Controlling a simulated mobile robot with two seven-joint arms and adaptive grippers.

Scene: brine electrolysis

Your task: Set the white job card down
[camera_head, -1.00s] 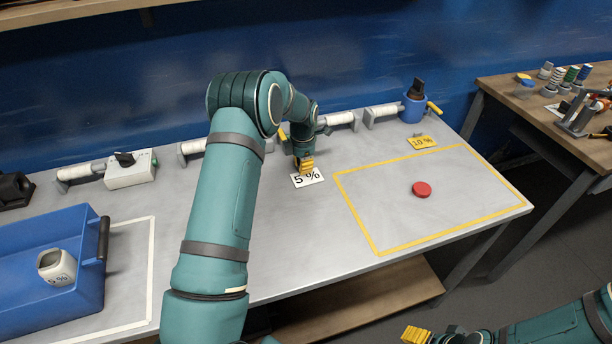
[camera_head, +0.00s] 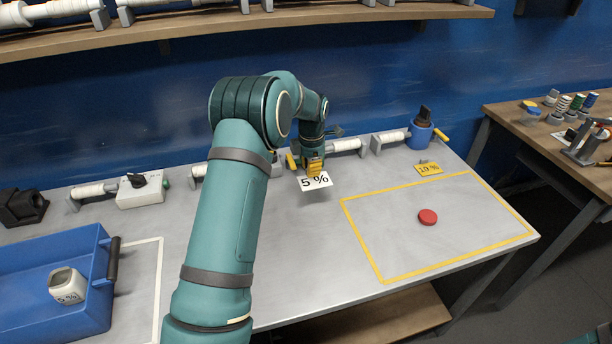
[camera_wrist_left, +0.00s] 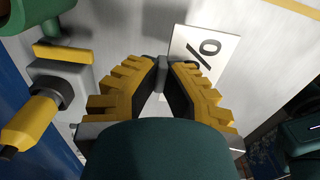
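The white job card (camera_head: 318,182), marked "5 %", hangs at the fingertips of my left gripper (camera_head: 313,171). It is raised off the grey bench, with a faint shadow below it. In the left wrist view the yellow fingers (camera_wrist_left: 164,70) come together at their tips, and the card (camera_wrist_left: 208,52) sticks out beyond them to the right. The gripped edge of the card is hidden by the fingertips. My right gripper is out of the head view.
A yellow "10 %" card (camera_head: 429,170) lies behind the yellow-outlined area, which holds a red disc (camera_head: 428,217). A blue tray (camera_head: 97,295) with a white "5 %" container (camera_head: 67,286) stands at left. White tubular fittings (camera_head: 346,145) line the back edge.

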